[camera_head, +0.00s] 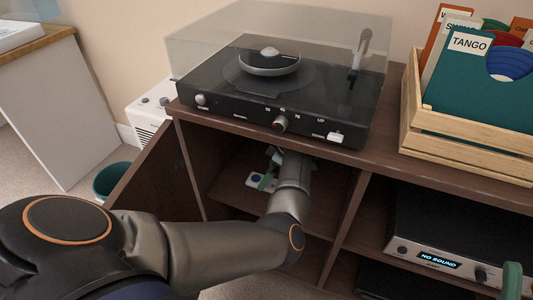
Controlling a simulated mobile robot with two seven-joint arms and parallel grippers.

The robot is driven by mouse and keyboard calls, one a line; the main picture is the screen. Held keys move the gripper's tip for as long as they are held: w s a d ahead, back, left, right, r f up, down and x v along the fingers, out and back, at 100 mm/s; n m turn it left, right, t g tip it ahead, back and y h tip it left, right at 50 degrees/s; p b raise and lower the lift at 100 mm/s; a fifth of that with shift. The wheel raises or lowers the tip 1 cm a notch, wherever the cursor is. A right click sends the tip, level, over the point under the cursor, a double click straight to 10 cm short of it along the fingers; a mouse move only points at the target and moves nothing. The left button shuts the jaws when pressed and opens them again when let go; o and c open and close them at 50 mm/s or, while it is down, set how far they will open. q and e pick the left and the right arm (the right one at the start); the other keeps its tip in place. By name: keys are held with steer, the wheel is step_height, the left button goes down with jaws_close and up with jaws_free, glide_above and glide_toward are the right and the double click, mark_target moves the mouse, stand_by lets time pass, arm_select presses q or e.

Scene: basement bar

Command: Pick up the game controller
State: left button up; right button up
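A small white object with a blue round part (254,180), which looks like the game controller, lies on the shelf inside the open cabinet compartment. My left arm reaches in from the left under the cabinet top, and my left gripper (269,170) is at the object's right side. A greenish finger is seen there, close to or touching the object. The wrist and the shadow hide the rest, so I cannot tell whether it grips. Only a green tip of my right gripper (513,281) shows at the bottom right edge.
A turntable (285,90) with a clear cover stands on the cabinet top. The open cabinet door (150,178) is on the left. A record crate (468,150) and an amplifier (440,235) are at the right. A green bin (110,180) stands on the floor.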

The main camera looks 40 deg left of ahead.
mark_target(251, 177)
arm_select(q)
steer(key=a, duration=0.1)
steer(key=s+a+b, duration=0.1)
steer(key=a, duration=0.2)
steer(key=shift+s+a+f, duration=0.25)
steer(key=shift+a+f, duration=0.05)
steer(key=shift+a+f+b, duration=0.1)
steer(key=shift+f+b, duration=0.4)
steer(key=shift+f, duration=0.2)
steer(key=shift+a+f, duration=0.2)
steer(key=shift+f, duration=0.2)
steer(key=shift+c, duration=0.2)
steer(key=c, duration=1.4)
steer(key=shift+c, duration=0.2)
